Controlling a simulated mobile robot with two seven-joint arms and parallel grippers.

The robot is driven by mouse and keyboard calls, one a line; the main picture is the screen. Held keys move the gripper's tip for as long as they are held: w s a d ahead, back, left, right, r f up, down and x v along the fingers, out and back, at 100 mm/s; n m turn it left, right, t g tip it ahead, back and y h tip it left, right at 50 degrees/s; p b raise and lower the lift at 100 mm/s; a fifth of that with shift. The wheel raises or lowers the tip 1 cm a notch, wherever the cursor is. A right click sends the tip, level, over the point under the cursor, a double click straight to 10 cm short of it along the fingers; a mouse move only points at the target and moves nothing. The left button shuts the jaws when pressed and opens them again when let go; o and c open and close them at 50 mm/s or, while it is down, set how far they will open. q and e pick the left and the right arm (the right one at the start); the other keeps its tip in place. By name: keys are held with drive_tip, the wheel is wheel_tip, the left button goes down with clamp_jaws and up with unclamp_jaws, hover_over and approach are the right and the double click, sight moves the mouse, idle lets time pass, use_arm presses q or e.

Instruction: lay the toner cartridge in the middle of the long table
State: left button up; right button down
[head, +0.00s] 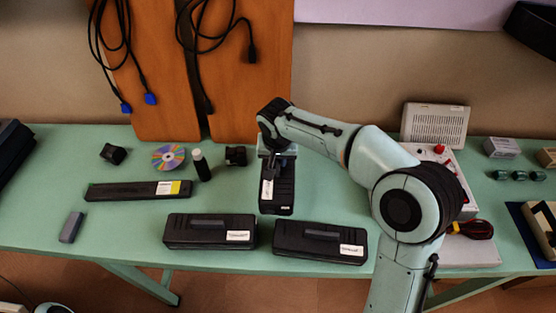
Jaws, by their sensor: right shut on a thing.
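The toner cartridge (277,195), a black block with a white label, is in the right gripper near the middle of the long green table (110,225). It points lengthwise from back to front. My right gripper (272,165) is shut on its far part, from above. I cannot tell whether the cartridge touches the table top. The gripper and wrist hide its far end. My left gripper is not in view.
Two black handled cases (210,231) (320,243) lie close in front. A long black bar with a yellow label (138,190), a disc (168,157) and a small bottle (201,165) lie to the left. A white box (435,124) stands behind my right arm. Cables (125,65) hang on boards behind.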

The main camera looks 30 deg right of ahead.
drive_tip(key=shift+f, duration=0.15)
drive_tip(key=shift+f+b, duration=0.4)
drive_tip(key=shift+f, duration=0.05)
drive_tip(key=shift+f, duration=0.15)
drive_tip(key=c, duration=1)
unclamp_jaws()
drive_tip(key=shift+c, duration=0.2)
drive_tip(key=shift+r, duration=0.4)
drive_tip(key=p+v, duration=0.2)
drive_tip(key=v, duration=1)
drive_tip(key=shift+r, duration=0.25)
